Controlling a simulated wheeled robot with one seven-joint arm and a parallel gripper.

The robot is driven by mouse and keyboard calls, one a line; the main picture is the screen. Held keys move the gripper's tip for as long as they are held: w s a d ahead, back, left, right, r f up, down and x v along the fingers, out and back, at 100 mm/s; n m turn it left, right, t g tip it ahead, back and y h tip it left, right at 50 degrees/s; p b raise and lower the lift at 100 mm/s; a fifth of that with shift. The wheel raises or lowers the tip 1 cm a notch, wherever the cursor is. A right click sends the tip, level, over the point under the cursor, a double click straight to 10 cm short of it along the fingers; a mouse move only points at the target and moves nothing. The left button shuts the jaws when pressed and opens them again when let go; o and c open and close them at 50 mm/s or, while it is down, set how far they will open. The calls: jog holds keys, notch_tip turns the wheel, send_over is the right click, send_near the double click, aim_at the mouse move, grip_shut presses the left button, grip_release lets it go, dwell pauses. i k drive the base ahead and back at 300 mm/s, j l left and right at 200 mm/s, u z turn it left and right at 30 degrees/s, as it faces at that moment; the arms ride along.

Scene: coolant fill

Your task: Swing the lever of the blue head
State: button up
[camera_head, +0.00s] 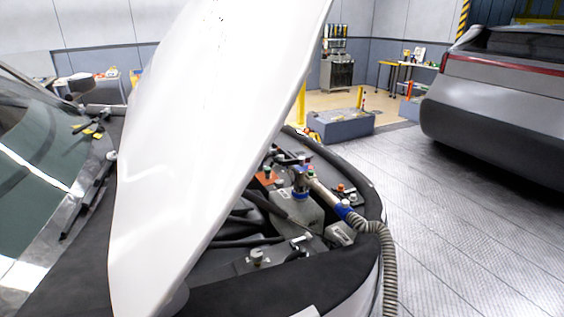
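A small blue-and-grey head (301,188) stands upright on a grey tank (297,212) in the open engine bay. A pale pipe (325,196) runs from beside it down to the right, to a blue collar (343,210). A ribbed grey hose (388,262) continues from the collar and hangs over the car's front edge. Dark parts lie just above the head; I cannot tell which of these, if any, is the lever. My gripper is not in view.
The raised white hood (205,130) slopes over the bay's left side and hides part of it. An orange part (267,177) sits left of the head. A grey box (341,125) stands behind the car. The floor (465,225) to the right is clear up to another car (500,100).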

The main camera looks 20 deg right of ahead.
aim_at(301, 160)
jog(key=i+l+u, duration=0.3)
jog(key=l+u, duration=0.15)
jog(key=i+l+u, duration=0.2)
jog(key=l, duration=0.2)
jog(key=i+l, duration=0.15)
jog(key=l, duration=0.4)
jog(key=i+l+u, duration=0.1)
jog(key=l, duration=0.4)
jog(key=i+l, duration=0.15)
jog(key=l, duration=0.4)
jog(key=i+l+u, duration=0.1)
jog(key=l, duration=0.45)
jog(key=i+l, duration=0.1)
jog(key=l, duration=0.45)
jog(key=i+l+u, duration=0.1)
jog(key=l, duration=0.45)
jog(key=i+l, duration=0.1)
jog(key=l, duration=0.45)
